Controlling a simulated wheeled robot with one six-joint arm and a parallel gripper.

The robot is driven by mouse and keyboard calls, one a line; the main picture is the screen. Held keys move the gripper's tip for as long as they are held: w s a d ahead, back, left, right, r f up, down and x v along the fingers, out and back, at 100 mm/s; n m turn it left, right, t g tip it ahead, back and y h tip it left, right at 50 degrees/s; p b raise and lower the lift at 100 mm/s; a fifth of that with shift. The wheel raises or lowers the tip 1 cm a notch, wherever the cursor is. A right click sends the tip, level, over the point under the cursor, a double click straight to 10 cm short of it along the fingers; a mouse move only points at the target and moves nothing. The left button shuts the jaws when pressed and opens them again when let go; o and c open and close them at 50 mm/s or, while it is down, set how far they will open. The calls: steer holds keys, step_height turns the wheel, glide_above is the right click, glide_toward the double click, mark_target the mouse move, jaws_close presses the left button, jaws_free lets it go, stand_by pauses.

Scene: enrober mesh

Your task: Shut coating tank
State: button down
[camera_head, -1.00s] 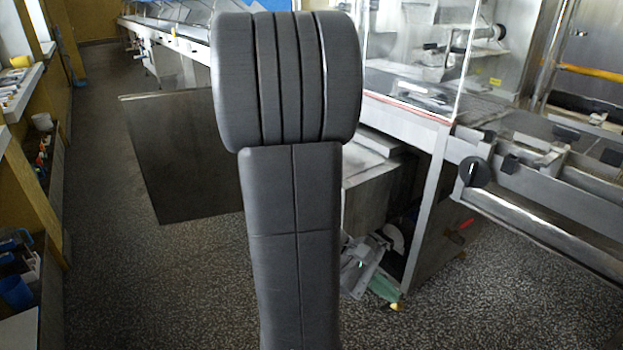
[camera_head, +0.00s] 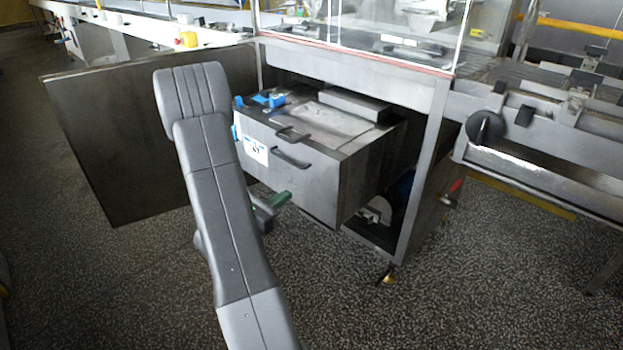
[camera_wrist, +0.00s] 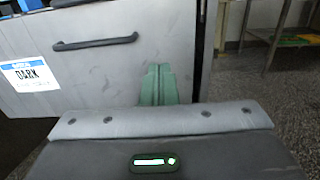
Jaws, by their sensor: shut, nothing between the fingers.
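The coating tank (camera_head: 318,193) is a grey metal box standing pulled out of the cabinet under the glass-sided machine. Its front bears a dark handle (camera_head: 291,156) and a white and blue label, which reads "DARK" in the wrist view (camera_wrist: 31,74). My gripper (camera_head: 277,200) has green fingers and is low in front of the tank's front face, below the handle. In the wrist view the green fingers (camera_wrist: 158,85) are together and empty, pointing at the lower right part of the front. Whether they touch it I cannot tell.
A dark cabinet door (camera_head: 140,140) stands swung open to the left. The cabinet's right post (camera_head: 421,170) rises just right of the tank. A conveyor frame with a black knob (camera_head: 486,128) is at the right. The speckled floor in front is clear.

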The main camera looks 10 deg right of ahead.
mark_target(321, 173)
steer(key=b+x, duration=0.1)
steer(key=x, duration=1.1)
steer(key=shift+w+d, duration=0.1)
steer(key=shift+d, duration=0.1)
steer(key=shift+w+b, duration=0.15)
steer(key=shift+b, duration=0.15)
